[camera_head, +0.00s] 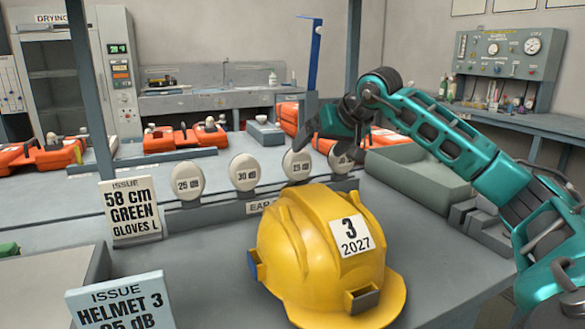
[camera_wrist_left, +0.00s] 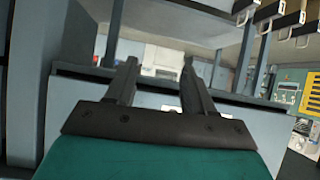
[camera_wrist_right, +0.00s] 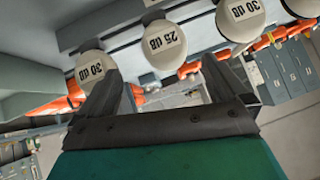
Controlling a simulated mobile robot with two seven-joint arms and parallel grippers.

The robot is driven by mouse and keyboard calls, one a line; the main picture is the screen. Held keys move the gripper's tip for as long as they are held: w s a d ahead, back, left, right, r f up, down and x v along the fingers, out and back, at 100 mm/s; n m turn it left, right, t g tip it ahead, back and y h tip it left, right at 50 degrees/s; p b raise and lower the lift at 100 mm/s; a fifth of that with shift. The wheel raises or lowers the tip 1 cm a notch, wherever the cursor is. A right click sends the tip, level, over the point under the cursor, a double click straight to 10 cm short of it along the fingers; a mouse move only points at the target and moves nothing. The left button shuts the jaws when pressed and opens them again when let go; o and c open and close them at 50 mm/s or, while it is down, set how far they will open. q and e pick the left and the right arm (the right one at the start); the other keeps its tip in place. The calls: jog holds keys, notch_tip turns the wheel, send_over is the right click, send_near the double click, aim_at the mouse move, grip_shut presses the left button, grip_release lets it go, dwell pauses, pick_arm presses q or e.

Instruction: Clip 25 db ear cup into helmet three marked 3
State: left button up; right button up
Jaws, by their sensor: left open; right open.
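The yellow helmet (camera_head: 300,240) marked 3 and 2027 sits on the grey bench in the head view, with a dark clip at its front right side and a blue piece at its left. My right gripper (camera_head: 322,138) is open and empty near the row's right end. My left gripper (camera_wrist_left: 158,78) is open and empty, away from the cups.
A sign (camera_head: 118,300) reads helmet 3, 25 dB; another sign (camera_head: 130,208) reads 58 cm, green, gloves L. A blue post (camera_head: 313,60) rises behind the cups. A grey-green tray (camera_head: 415,178) lies right of the row. Orange sets (camera_head: 190,135) lie on the back bench.

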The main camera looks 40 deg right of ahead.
aim_at(302, 163)
jog(key=x, duration=0.5)
jog(key=shift+f, duration=0.15)
jog(key=x, duration=0.1)
jog(key=b+x, duration=0.1)
jog(key=x, duration=0.1)
jog(key=a+x, duration=0.1)
jog(key=shift+w+f, duration=0.3)
jog(key=shift+w+d+f, duration=0.1)
jog(key=shift+w+f, duration=0.15)
jog(key=c, duration=1)
jog(key=shift+r, duration=0.1)
